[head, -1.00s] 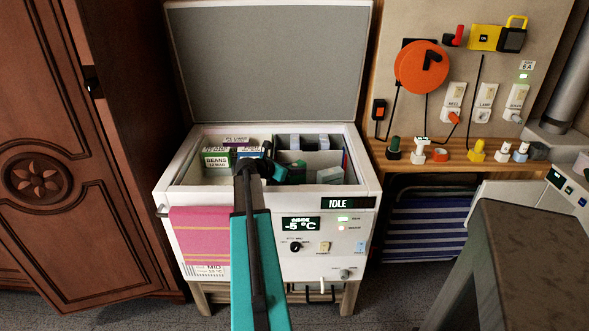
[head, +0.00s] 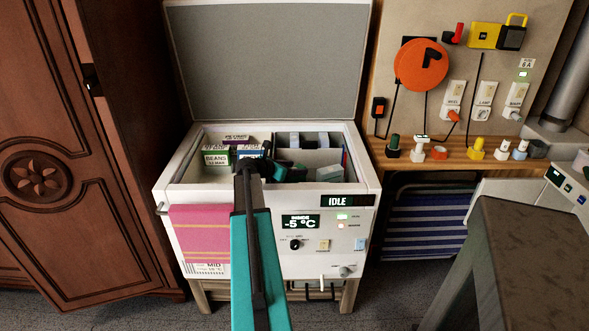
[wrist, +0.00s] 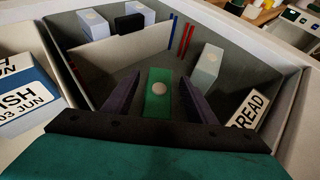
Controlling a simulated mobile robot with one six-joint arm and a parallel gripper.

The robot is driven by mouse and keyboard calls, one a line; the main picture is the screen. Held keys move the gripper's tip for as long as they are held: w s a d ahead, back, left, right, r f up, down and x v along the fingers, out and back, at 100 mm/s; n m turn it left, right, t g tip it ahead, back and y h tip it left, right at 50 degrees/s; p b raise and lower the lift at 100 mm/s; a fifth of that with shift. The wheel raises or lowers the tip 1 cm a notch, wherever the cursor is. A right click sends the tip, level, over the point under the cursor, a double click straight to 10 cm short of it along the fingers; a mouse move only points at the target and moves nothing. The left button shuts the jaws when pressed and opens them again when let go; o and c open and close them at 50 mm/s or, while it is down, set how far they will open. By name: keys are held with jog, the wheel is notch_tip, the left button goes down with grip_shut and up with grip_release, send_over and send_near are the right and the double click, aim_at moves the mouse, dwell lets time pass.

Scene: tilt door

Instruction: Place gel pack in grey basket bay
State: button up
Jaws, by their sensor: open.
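My gripper (wrist: 160,80) is open inside the chest freezer (head: 368,190), its dark jaws spread on either side of a green block with a white round spot (wrist: 158,92). This block may be the gel pack; no label on it is readable. I cannot tell whether the jaws touch it. A pale block with a similar spot (wrist: 208,66) stands to the right of the jaws. A grey compartment (wrist: 130,52) lies beyond a low partition and holds pale blocks (wrist: 94,24) and a black block (wrist: 130,23). In the head view my arm partly hides the load.
A BREAD box (wrist: 247,108) leans at the right wall, and a FISH box (wrist: 25,88) lies left of the divider. A BEANS box (head: 215,158) is at the freezer's left. The lid (head: 272,65) stands open. A dark-topped bench (head: 530,235) is at right.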

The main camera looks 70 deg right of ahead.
jog(key=shift+r, duration=0.55)
jog(key=v, duration=1.2)
jog(key=shift+b, duration=0.3)
